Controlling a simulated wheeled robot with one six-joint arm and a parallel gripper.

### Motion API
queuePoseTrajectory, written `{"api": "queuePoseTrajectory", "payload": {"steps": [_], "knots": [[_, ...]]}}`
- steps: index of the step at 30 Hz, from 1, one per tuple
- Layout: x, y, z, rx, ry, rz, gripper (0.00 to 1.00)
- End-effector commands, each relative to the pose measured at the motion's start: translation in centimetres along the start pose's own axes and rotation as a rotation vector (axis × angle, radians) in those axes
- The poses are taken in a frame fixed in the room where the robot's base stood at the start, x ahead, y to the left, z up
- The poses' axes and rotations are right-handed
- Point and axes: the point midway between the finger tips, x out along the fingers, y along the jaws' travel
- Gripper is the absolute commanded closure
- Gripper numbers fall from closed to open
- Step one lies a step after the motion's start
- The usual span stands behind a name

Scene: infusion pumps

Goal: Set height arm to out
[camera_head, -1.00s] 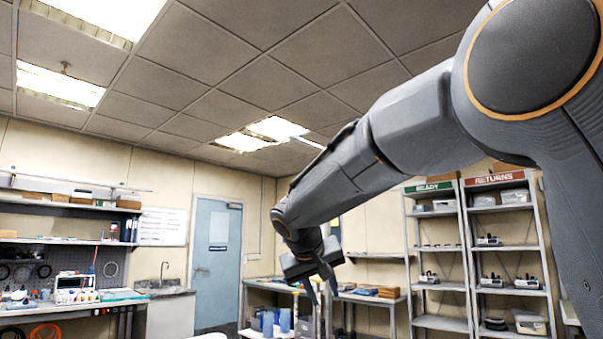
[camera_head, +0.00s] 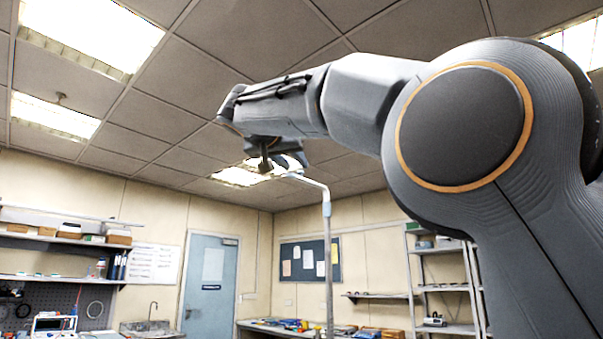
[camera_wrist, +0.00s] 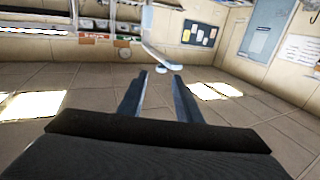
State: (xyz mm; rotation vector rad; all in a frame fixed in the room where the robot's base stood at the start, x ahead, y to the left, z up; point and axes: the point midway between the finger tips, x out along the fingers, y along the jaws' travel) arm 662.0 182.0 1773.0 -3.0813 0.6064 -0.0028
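A pale grey upright pole (camera_head: 327,255) with a bent arm (camera_head: 305,180) at its top stands in the middle of the head view. It looks like the height arm. Its bent top also shows in the wrist view (camera_wrist: 148,42), ending in a pale rounded tip (camera_wrist: 168,67). My gripper (camera_head: 278,164) is raised near the ceiling, beside the left end of the bent arm. In the wrist view my gripper (camera_wrist: 160,76) has its two fingers apart, with the pale tip just beyond and between the fingertips. I cannot tell whether they touch.
The wrist view looks upside down, with ceiling tiles (camera_wrist: 80,82) filling its lower part. A workbench (camera_head: 270,327) with several items runs behind the pole. A shelf rack (camera_head: 440,250) stands at the right, a blue door (camera_head: 207,280) at the left. Space around the bent arm looks clear.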

Motion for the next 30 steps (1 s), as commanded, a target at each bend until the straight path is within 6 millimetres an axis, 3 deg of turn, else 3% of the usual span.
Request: {"api": "queuePoseTrajectory", "payload": {"steps": [13, 26, 30], "knots": [[6.0, -0.1, -0.1, -0.002, -0.003, 0.000, 0.69], [7.1, 0.0, 0.1, -0.001, -0.002, 0.000, 0.69], [7.1, 0.0, 0.1, -0.001, -0.002, 0.000, 0.92]]}}
